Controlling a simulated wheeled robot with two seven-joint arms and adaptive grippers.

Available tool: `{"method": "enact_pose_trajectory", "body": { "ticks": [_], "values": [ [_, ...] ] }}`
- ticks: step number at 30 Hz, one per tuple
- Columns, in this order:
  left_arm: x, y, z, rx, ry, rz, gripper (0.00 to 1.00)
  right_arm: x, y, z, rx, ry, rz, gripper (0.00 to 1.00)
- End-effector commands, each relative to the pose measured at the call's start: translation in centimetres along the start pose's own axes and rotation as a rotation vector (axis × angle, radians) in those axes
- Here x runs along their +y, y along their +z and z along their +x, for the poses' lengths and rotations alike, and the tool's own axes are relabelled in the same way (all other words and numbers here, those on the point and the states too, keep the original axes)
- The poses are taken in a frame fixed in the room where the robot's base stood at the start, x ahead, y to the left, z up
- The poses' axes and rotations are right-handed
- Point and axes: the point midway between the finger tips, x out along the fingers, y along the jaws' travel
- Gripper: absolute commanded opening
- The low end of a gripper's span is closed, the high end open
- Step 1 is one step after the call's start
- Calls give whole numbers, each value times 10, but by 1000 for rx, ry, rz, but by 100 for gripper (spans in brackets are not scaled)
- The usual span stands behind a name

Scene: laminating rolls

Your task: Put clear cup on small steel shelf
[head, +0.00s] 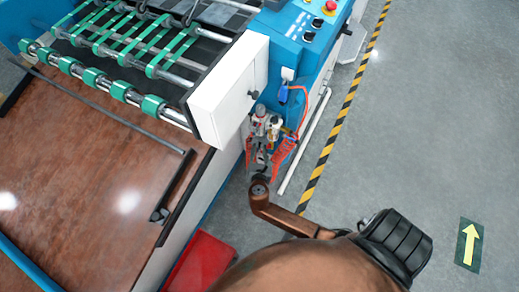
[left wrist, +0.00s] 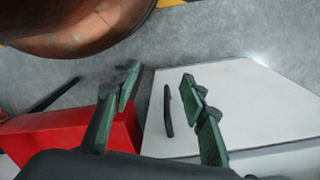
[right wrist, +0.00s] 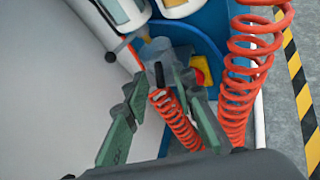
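I cannot make out a clear cup or a small steel shelf in any view. My right gripper (head: 262,158) is low beside the blue machine's end, close to the air fittings (head: 262,122). In the right wrist view its green-padded fingers (right wrist: 157,78) are apart. A grey fitting (right wrist: 158,50) and an orange-red coiled hose (right wrist: 178,122) show beyond and between them, and I see nothing gripped. My left gripper (left wrist: 158,80) is open and empty, its fingers above a white panel with a black handle (left wrist: 168,112). The left gripper is not visible in the head view.
The machine has a white end cover (head: 230,90), green rollers (head: 105,85) and a brown board (head: 90,160). A red box (head: 200,262) stands on the floor and also shows in the left wrist view (left wrist: 70,135).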

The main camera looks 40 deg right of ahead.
Motion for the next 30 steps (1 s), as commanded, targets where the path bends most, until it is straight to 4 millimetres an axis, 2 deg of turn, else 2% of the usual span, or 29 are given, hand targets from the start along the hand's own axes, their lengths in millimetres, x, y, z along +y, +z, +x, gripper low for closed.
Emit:
{"method": "enact_pose_trajectory", "body": {
  "ticks": [11,14,24,30],
  "values": [
    [0,0,1,4,-1,0,40,1,3,-6,1,0,0,24],
    [-3,5,21,-7,-5,2,40,1,4,-16,1,1,1,24],
    [-18,19,81,-6,-25,2,40,1,6,-68,0,1,3,24],
    [-27,32,111,-7,-35,1,40,1,5,-98,0,0,2,24]
  ]
}}
